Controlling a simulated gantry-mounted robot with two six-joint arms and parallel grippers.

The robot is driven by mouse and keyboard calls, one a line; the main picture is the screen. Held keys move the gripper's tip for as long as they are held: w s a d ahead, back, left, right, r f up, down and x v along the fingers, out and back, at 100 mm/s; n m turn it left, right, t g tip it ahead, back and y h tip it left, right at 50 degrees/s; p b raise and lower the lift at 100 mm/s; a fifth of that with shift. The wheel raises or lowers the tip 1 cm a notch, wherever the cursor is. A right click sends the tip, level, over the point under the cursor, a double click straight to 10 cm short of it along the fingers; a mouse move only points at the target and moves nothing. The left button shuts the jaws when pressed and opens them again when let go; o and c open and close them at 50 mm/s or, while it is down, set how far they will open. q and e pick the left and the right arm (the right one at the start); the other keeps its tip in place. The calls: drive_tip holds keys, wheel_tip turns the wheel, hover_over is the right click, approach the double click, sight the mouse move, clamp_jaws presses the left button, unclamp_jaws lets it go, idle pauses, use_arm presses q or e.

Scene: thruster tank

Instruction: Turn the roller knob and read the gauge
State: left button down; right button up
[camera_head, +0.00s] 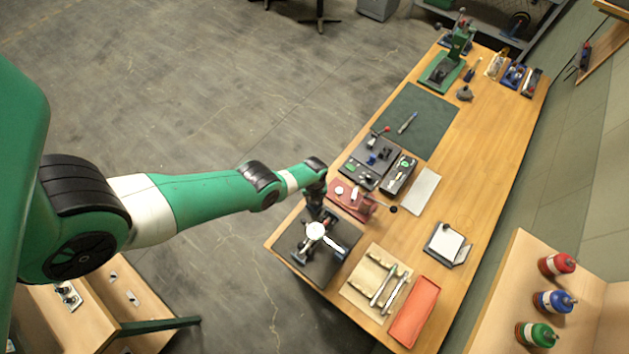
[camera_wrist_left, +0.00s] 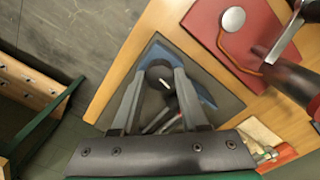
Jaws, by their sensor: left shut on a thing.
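My left gripper (camera_head: 314,207) reaches down over the dark mat at the near left corner of the bench. In the left wrist view its fingers (camera_wrist_left: 158,76) are shut on a dark round part, which looks like the roller knob (camera_wrist_left: 157,69). A round white dial, which looks like the gauge (camera_head: 316,231), stands just below the gripper in the head view, with a bright metal piece beside it. Its reading is too small to make out. The fingers hide part of the device. My right gripper is not in view.
A red base (camera_head: 349,196) with a dark lever stands close beside the gripper. Black trays (camera_head: 371,163), a tool board (camera_head: 364,291) and an orange tray (camera_head: 414,311) lie nearby. A green mat (camera_head: 418,118) farther back is mostly clear.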

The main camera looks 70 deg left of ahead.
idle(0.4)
use_arm(q)
drive_tip(key=shift+c, duration=2.1)
unclamp_jaws()
